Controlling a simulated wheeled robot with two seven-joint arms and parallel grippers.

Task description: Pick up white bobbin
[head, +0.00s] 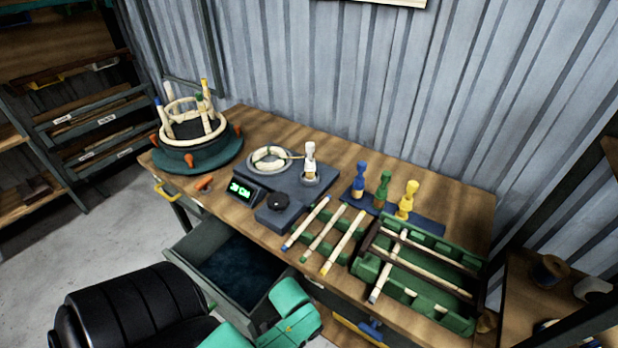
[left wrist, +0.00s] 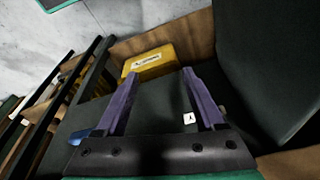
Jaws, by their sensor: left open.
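The white bobbin (head: 310,160) stands upright on the right part of the dark device with a green display (head: 243,190), on the wooden desk. In the left wrist view, my left gripper (left wrist: 159,75) is open with its two purple fingers apart and nothing between them. In the head view, my left arm comes in at the bottom, in front of the desk, well below and apart from the bobbin; its fingers cannot be made out there. The bobbin is not visible in the left wrist view. My right gripper is in neither view.
Blue (head: 360,178), green (head: 382,188) and yellow (head: 407,200) bobbins stand right of the device. Several sticks lie in front, beside a green rack (head: 425,305). An open drawer (head: 215,260) juts out below. A rattan frame (head: 190,120) stands left. The left wrist view shows a yellow box (left wrist: 152,62).

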